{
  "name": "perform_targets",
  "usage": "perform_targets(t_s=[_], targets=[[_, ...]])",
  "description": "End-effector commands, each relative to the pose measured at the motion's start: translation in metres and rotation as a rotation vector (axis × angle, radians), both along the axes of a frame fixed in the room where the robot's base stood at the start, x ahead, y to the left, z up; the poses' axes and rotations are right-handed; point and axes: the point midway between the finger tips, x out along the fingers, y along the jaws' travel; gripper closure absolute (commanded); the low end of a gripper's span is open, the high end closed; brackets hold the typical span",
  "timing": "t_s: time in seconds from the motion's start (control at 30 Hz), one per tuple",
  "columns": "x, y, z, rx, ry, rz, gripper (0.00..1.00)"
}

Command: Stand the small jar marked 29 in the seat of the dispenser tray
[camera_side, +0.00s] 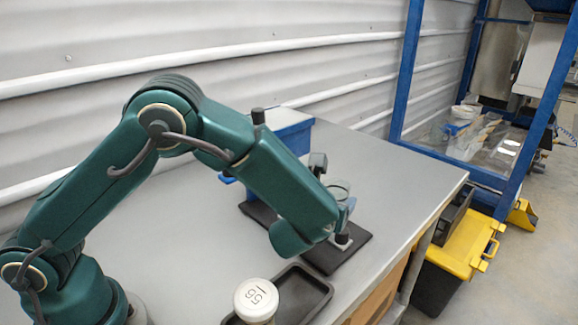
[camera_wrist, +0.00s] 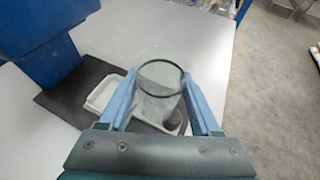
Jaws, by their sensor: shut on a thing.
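My gripper (camera_side: 345,205) is shut on a clear glass jar (camera_wrist: 160,92), which shows between its blue fingers (camera_wrist: 160,105) in the wrist view. The jar's rim (camera_side: 338,187) shows above the fingers in the side view, and the jar looks roughly upright. No number is readable on it. The dispenser is a blue housing (camera_wrist: 42,42) on a black base plate (camera_side: 358,250). The jar is over the base plate's near end, beside a small white tray (camera_wrist: 101,94). The seat is largely hidden by the jar and gripper; I cannot tell whether the jar touches it.
A white-lidded jar (camera_side: 256,298) marked with digits, perhaps 55 or 56, stands by a black tray (camera_side: 308,290) at the table's front. Grey tabletop (camera_side: 185,250) is clear at left. The table's right edge is close to the dispenser, with a yellow-lidded bin (camera_side: 462,245) beyond.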

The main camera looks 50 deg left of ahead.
Motion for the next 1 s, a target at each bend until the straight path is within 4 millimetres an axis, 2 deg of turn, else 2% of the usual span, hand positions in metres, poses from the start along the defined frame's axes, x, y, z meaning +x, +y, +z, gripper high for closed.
perform_targets(t_s=[0.03,0.2,0.5,0.73,1.0], targets=[[-0.001,0.017,0.000,0.002,0.002,0.007,1.00],[-0.001,0.052,0.000,0.000,0.002,0.006,1.00],[0.000,0.080,0.000,0.000,0.001,0.005,1.00],[0.000,0.078,-0.030,0.002,0.004,0.000,1.00],[0.000,0.078,-0.035,0.000,-0.001,0.001,1.00]])
